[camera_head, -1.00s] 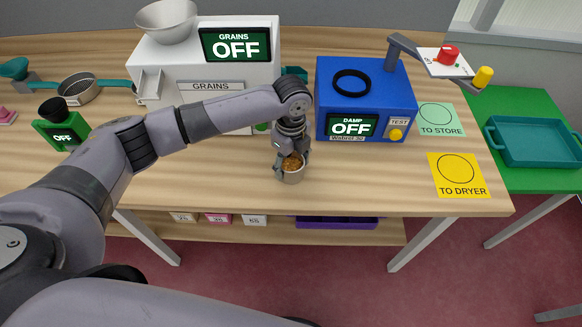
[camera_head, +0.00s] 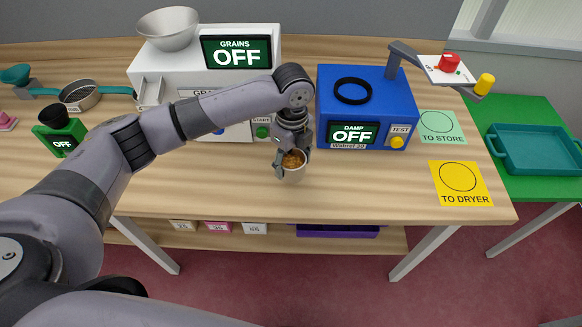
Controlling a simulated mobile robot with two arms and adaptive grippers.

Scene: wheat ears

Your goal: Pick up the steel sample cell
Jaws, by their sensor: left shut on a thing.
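The steel sample cell (camera_head: 292,174) is a small grey cup with orange-brown grain inside. It is upright near the front of the wooden table, in front of the gap between the white and blue machines. My left gripper (camera_head: 291,160) points down with its fingers shut on the cell's sides. Whether the cell's base touches the table is hard to tell. My right gripper is not in view.
The white grains machine (camera_head: 160,68) and the blue damp tester (camera_head: 362,106) stand behind, both reading OFF. Green (camera_head: 440,126) and yellow (camera_head: 461,184) cards lie to the right. A teal tray (camera_head: 540,150) sits on a green side table.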

